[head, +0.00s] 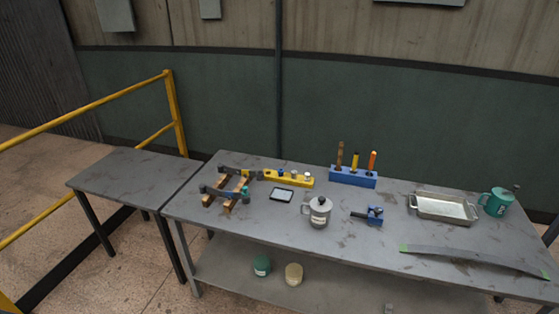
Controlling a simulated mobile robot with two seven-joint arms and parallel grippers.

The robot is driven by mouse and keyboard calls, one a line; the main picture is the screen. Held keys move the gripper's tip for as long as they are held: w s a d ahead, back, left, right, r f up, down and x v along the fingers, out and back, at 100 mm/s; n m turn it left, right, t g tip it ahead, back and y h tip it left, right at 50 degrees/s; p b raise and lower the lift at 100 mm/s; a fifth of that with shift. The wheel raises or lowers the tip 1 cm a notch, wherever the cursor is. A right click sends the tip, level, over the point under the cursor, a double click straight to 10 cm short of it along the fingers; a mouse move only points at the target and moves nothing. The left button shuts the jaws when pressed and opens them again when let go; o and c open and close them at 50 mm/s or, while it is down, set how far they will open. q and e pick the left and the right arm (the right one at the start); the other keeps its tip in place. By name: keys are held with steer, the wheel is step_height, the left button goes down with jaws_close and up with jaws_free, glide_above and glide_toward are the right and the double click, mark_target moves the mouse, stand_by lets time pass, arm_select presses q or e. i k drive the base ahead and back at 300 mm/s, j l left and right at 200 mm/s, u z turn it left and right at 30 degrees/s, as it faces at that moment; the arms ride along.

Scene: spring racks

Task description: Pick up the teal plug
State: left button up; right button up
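A small teal piece (245,189), which looks like the teal plug, sits at the right side of a wooden rack (229,204) with dark fittings on the left part of the table. It is too small to tell whether it is in the rack or only against it. Neither of my grippers shows in the head view.
The grey table (285,236) also holds a yellow bar (289,180), blue tool block (352,178), grey mug (319,210), blue clamp (374,215), metal tray (442,209) and teal mug (496,201). A bare side table (135,180) stands left, beside a yellow railing (85,111).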

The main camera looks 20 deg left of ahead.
mark_target(245, 193)
steer(key=i+u, duration=0.15)
steer(key=u, duration=0.2)
steer(key=i+j+u, duration=0.1)
steer(key=u, duration=0.3)
steer(key=i, duration=2.25)
steer(key=i+z, duration=0.1)
steer(key=i, duration=0.65)
steer(key=i+j+z, duration=0.1)
steer(key=i, duration=0.65)
steer(key=i+j+z, duration=0.1)
steer(key=i, duration=0.6)
steer(key=z, duration=0.5)
steer(key=j+z, duration=0.1)
steer(key=z, duration=0.35)
steer(key=i+z, duration=0.1)
steer(key=z, duration=0.4)
steer(key=j+z, duration=0.1)
steer(key=z, duration=0.4)
steer(key=j+z, duration=0.1)
steer(key=z, duration=4.35)
